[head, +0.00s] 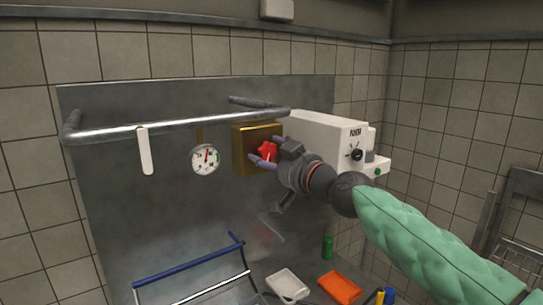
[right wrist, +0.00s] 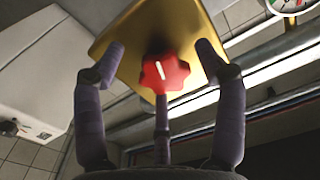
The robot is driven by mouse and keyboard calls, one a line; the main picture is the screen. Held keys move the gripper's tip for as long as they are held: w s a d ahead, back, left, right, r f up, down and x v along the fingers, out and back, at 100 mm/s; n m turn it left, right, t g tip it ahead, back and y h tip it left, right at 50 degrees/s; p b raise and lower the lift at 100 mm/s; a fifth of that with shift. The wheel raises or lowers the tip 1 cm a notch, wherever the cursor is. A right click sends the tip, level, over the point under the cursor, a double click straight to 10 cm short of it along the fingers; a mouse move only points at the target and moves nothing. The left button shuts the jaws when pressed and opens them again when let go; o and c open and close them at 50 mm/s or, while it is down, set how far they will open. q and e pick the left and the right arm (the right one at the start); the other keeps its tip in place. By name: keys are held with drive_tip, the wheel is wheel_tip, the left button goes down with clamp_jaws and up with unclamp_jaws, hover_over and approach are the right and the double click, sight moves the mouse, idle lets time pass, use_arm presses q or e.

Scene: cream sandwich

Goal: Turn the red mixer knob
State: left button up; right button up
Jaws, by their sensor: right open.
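The red mixer knob (head: 267,150) is star-shaped and sits on the front of a yellow-brass box (head: 243,148) on the wall panel. In the right wrist view the knob (right wrist: 165,74) carries a white line slanting up to the left. My right gripper (head: 262,154) is open at the knob in the head view. In the right wrist view its three purple-grey fingers (right wrist: 160,90) spread around the knob, one at each side and one below. The lower finger overlaps the knob's bottom edge; I cannot tell if it touches. My left gripper is not in view.
A metal rail (head: 180,124) runs in front of the panel, with a white strip (head: 146,150) and a round gauge (head: 205,159) hanging. A white machine with a black dial (head: 357,155) stands right of the box. Trays (head: 340,287) lie below.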

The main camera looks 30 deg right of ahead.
drive_tip(key=shift+s+r, duration=0.1)
drive_tip(key=shift+c, duration=0.2)
drive_tip(key=c, duration=1.1)
drive_tip(key=shift+o, duration=0.2)
drive_tip(key=shift+a+f+m, duration=0.1)
drive_tip(key=shift+f+m, duration=0.15)
drive_tip(key=shift+m, duration=0.05)
